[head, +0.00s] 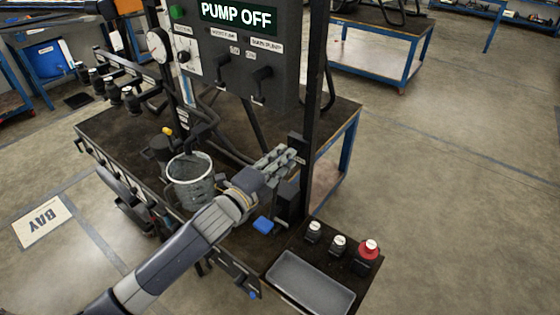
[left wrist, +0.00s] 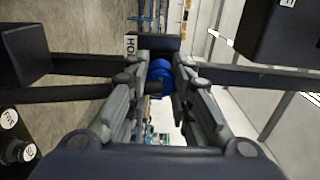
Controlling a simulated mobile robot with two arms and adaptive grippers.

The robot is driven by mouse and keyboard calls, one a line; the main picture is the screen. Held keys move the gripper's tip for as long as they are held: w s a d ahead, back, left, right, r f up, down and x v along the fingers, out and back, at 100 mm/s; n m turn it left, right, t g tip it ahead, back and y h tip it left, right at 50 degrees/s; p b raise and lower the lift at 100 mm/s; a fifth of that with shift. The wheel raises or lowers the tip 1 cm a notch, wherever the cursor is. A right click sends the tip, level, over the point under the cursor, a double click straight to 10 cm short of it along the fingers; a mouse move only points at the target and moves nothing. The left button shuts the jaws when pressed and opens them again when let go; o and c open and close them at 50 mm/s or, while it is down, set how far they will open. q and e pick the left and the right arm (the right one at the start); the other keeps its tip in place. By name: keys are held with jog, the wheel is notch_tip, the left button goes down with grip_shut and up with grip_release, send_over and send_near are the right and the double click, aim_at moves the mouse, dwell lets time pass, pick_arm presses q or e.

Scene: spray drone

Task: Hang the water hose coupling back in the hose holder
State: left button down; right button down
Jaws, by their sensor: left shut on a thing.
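My left gripper (head: 283,160) reaches over the bench to the dark upright post at its right end. In the left wrist view, my gripper (left wrist: 160,85) is shut on a blue round piece, which I take as the water hose coupling (left wrist: 160,72). The fingers hide most of it, and it cannot be made out in the head view. A dark block with a partly hidden white label, seemingly the hose holder (left wrist: 154,42), lies just beyond the fingertips. Whether the coupling touches or sits in it cannot be told. My right gripper is not in view.
A grey bucket (head: 190,180) stands left of my forearm. A panel reading PUMP OFF (head: 237,16) hangs above. A small blue piece (head: 264,224) lies below my wrist.

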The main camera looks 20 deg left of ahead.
pick_arm(q)
jog(key=shift+w+d, duration=0.2)
jog(key=shift+w, duration=0.3)
jog(key=c, duration=1.3)
grip_release()
jog(key=shift+c, duration=0.2)
jog(key=shift+s, duration=0.1)
jog(key=v, duration=1.1)
jog(key=shift+s+a, duration=0.15)
jog(key=shift+s, duration=0.25)
